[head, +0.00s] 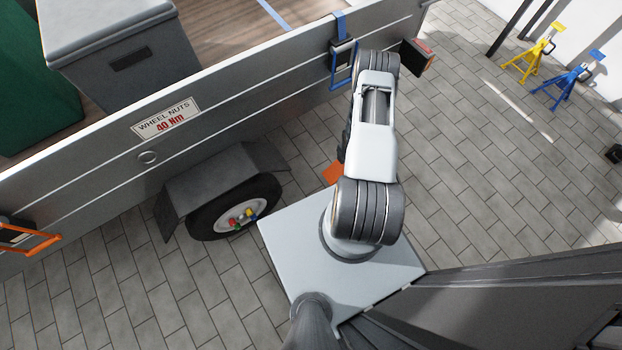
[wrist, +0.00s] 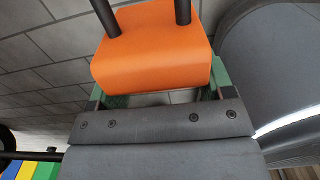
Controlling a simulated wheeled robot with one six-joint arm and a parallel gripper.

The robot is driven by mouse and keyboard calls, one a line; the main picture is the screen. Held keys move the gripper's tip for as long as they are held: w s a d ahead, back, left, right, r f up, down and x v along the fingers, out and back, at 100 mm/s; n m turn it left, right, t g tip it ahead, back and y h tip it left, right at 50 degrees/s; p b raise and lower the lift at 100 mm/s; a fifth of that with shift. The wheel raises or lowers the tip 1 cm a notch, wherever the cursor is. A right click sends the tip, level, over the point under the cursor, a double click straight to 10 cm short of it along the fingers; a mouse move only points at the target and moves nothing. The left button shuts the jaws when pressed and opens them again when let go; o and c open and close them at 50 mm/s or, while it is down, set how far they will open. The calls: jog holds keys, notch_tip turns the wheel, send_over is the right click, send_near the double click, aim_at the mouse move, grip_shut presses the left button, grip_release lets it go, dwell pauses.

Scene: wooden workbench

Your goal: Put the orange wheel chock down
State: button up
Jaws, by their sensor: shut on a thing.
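The orange wheel chock (wrist: 150,62) fills the upper middle of the wrist view. My gripper (wrist: 160,86) is shut on it, with green finger parts showing at its left and right sides. Two dark rods cross the top of the chock. In the head view only a small orange piece of the chock (head: 333,173) shows, left of my arm and right of the trailer wheel (head: 234,212). My arm hides the gripper there. Paving shows behind the chock in the wrist view, but I cannot tell whether the chock touches the ground.
The grey trailer (head: 255,85) runs across the left, with a mudguard (head: 217,177) over its wheel. A large grey curved surface (wrist: 275,70) is close on the right in the wrist view. A yellow stand (head: 528,60) and a blue stand (head: 567,83) are far right. Paving between is clear.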

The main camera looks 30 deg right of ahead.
aim_at(336, 163)
jog(key=a+f+b, duration=0.1)
jog(key=b, duration=0.1)
jog(key=w+a+f+b, duration=0.2)
jog(key=a+b, duration=0.1)
jog(key=shift+b, duration=0.35)
jog(key=w+a+f, duration=0.1)
jog(key=a+f, duration=0.1)
jog(key=w+a+f+b, duration=0.1)
jog(key=a+f, duration=0.1)
jog(key=a, duration=0.1)
jog(key=w+a+f+b, duration=0.1)
jog(key=a+f, duration=0.1)
jog(key=a, duration=0.1)
jog(key=shift+w+f, duration=0.25)
jog(key=shift+f, duration=0.05)
jog(key=shift+f+b, duration=0.9)
jog(key=shift+f, duration=0.7)
jog(key=shift+f, duration=0.2)
jog(key=o, duration=1.3)
